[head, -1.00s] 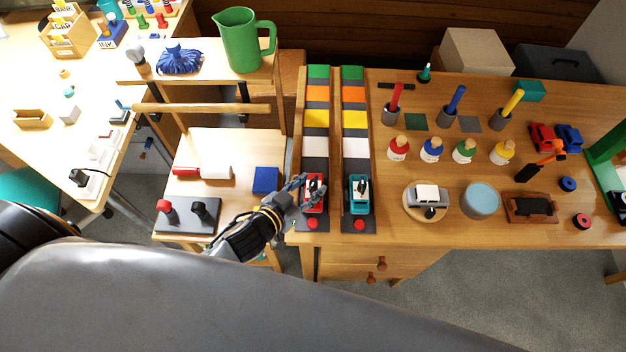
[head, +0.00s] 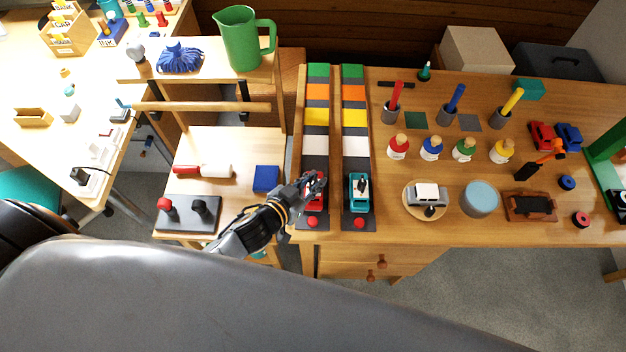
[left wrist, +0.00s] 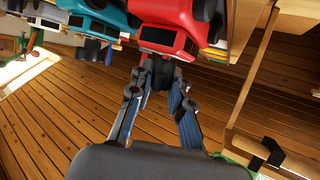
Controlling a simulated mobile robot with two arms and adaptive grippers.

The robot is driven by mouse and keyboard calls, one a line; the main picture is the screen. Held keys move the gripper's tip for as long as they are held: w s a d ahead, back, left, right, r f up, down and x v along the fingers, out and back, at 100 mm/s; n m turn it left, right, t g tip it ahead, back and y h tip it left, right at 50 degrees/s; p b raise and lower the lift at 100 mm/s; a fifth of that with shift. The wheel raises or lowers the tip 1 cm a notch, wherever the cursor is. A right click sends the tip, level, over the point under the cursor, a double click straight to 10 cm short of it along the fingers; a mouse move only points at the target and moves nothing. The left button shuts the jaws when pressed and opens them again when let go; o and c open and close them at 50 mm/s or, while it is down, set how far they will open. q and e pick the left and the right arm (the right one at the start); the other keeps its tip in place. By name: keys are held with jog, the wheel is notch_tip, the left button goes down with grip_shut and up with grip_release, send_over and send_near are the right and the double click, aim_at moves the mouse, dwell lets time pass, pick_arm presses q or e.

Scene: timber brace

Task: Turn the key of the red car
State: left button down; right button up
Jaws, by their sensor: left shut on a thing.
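The red car (head: 314,205) sits at the near end of the left striped lane, partly hidden in the head view by my left gripper (head: 314,183). In the left wrist view the red car (left wrist: 172,35) is at the top middle. There my left gripper (left wrist: 160,76) has its fingertips closed around a small dark piece (left wrist: 160,70) at the end of the car, which looks like the key. How far the key is turned is hard to tell. My right gripper is not in view.
A teal car (head: 359,193) stands on the right striped lane (head: 355,145), close beside the red one. Red knobs (head: 313,222) sit at the near lane ends. A small table with a blue block (head: 266,179) is to the left.

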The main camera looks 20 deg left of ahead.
pick_arm(q)
jog(key=shift+w+a+r+m+g+h+p, duration=0.1)
jog(key=shift+m+g+h+p, duration=0.25)
jog(key=shift+m+h+p, duration=0.25)
jog(key=shift+a+r+m+g+h+p, duration=0.1)
jog(key=shift+m+g+h+p, duration=0.25)
jog(key=shift+m+h, duration=0.4)
jog(key=m+g+h, duration=0.2)
jog(key=shift+w+f+m, duration=0.1)
jog(key=shift+f+m, duration=0.05)
jog(key=shift+m, duration=0.2)
jog(key=shift+w+m+g+h, duration=0.1)
jog(key=shift+m+g+h, duration=0.7)
jog(key=shift+m+h, duration=0.1)
jog(key=m+g+h+b, duration=0.1)
jog(key=m+g, duration=0.1)
jog(key=shift+f+m+g+h, duration=0.15)
jog(key=shift+m+g+h, duration=0.15)
jog(key=shift+g, duration=0.1)
jog(key=m+g+h+b, duration=0.1)
jog(key=m+g+b, duration=0.1)
jog(key=m+g, duration=0.1)
jog(key=shift+g, duration=0.3)
jog(key=shift+d+m+g, duration=0.1)
jog(key=shift+m+g, duration=0.2)
jog(key=shift+m, duration=0.1)
jog(key=shift+s+g+b, duration=0.25)
jog(key=shift+g+b, duration=0.05)
